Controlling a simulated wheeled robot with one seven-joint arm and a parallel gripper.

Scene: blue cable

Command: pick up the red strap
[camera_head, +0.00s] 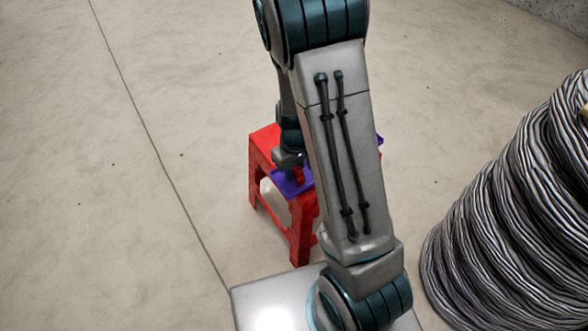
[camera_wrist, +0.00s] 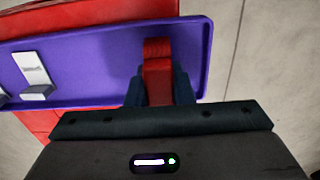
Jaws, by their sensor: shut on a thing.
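The red strap (camera_wrist: 158,68) shows in the wrist view as a red band between the dark fingers of my gripper (camera_wrist: 159,88). My gripper is shut on it, over the right part of a purple tray (camera_wrist: 105,60). In the head view the purple tray (camera_head: 283,186) lies on a red stool (camera_head: 262,148). My gripper (camera_head: 292,172) is at the tray there, partly hidden by my arm. A small red piece shows beside it. I cannot tell whether the strap still touches the tray.
A white and grey item (camera_wrist: 34,72) lies on the left of the tray, with another grey piece at the picture's edge. A large coil of twisted cable (camera_head: 515,215) stands at the right. The concrete floor (camera_head: 120,200) left of the stool is clear.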

